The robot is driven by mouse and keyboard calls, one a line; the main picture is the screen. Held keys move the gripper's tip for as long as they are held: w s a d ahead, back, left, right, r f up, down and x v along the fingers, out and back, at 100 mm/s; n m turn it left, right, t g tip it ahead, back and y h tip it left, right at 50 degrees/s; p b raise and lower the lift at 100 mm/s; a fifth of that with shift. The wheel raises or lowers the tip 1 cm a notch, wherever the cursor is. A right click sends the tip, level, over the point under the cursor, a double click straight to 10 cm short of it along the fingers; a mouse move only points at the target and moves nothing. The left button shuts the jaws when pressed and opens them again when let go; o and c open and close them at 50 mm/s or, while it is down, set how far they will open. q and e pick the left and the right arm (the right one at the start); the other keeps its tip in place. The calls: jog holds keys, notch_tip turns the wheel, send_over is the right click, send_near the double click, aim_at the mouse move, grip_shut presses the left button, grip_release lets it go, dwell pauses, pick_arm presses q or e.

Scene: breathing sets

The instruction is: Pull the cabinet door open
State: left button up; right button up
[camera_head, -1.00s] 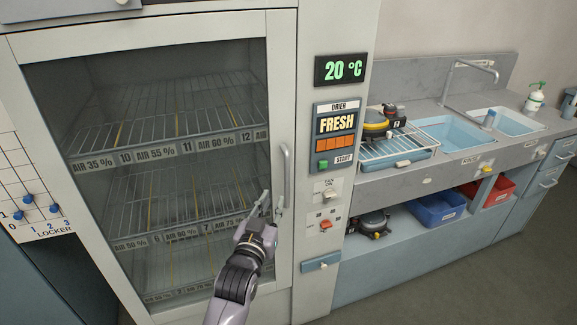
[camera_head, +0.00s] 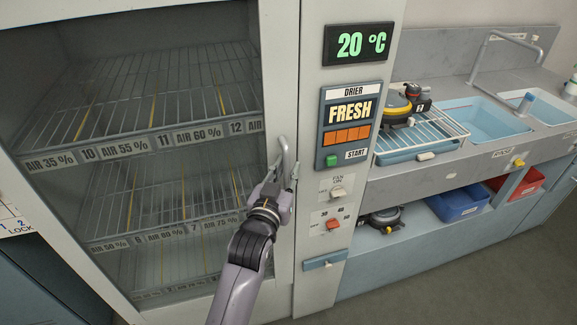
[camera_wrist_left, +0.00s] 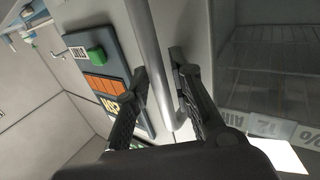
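The drier cabinet's glass door (camera_head: 272,75) has a pale frame and looks shut. Its upright metal handle (camera_head: 284,155) is on the right side of the frame. My left gripper (camera_head: 281,176) is at the lower part of the handle. In the left wrist view the handle (camera_wrist_left: 155,60) runs between the two fingers of my left gripper (camera_wrist_left: 160,66). The fingers are apart, with gaps visible beside the bar, so no firm grip shows. My right gripper is in neither view.
Wire shelves (camera_head: 150,110) show behind the glass. Right of the door is a control panel (camera_head: 350,125) with a switch (camera_head: 338,193) below it. A counter with a sink (camera_head: 485,120) and a drying rack (camera_head: 420,135) stands further right. Grey floor (camera_head: 480,265) is clear in front.

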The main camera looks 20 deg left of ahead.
pick_arm(q)
jog(key=shift+s, duration=0.1)
grip_shut()
dwell(0.6)
